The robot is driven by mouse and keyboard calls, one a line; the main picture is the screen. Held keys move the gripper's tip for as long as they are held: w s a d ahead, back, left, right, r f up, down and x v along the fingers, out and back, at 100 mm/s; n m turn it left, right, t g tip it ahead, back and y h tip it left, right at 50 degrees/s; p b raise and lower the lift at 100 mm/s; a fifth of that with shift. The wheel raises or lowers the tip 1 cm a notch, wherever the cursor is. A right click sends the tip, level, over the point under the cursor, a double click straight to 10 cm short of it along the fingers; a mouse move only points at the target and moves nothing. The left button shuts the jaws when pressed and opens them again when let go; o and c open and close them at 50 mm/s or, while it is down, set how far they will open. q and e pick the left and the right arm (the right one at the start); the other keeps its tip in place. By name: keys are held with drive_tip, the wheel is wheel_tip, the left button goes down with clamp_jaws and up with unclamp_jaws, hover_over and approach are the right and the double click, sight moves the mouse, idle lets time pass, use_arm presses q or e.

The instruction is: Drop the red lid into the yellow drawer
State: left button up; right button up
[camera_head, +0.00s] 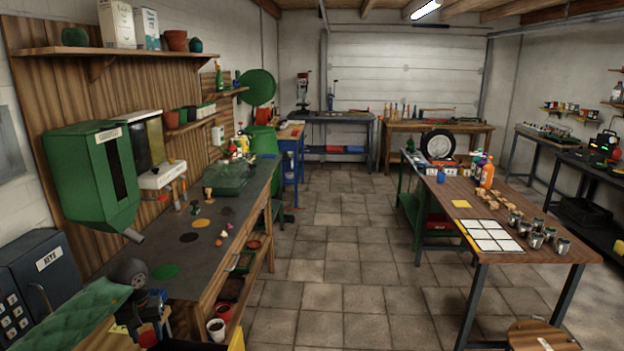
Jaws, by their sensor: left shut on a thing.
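My left gripper (150,318) is low at the left, over the near end of the long workbench (150,250). It is shut on a small red thing, which looks like the red lid (148,338); the jaws and arm partly hide it. A yellow edge (237,341), which may be the yellow drawer, shows at the bottom of the picture, to the right of the gripper and apart from it. The inside of the drawer cannot be seen. My right gripper is not in view.
A green quilted surface (75,312) and a dark cabinet marked KEYS (48,268) are at the near left. A white cup (216,330) and a red pot (224,312) stand by the bench's front side. The tiled floor (330,270) to the right is clear.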

use_arm(q)
drive_tip(key=shift+f, duration=1.15)
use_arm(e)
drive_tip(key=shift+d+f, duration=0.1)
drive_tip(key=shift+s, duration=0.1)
use_arm(q)
drive_tip(key=o, duration=1)
drive_tip(key=shift+r, duration=0.2)
wheel_tip(320, 180, up, 6)
drive_tip(key=b, duration=0.3)
drive_tip(key=shift+f, duration=0.1)
drive_tip(key=shift+r, duration=0.8)
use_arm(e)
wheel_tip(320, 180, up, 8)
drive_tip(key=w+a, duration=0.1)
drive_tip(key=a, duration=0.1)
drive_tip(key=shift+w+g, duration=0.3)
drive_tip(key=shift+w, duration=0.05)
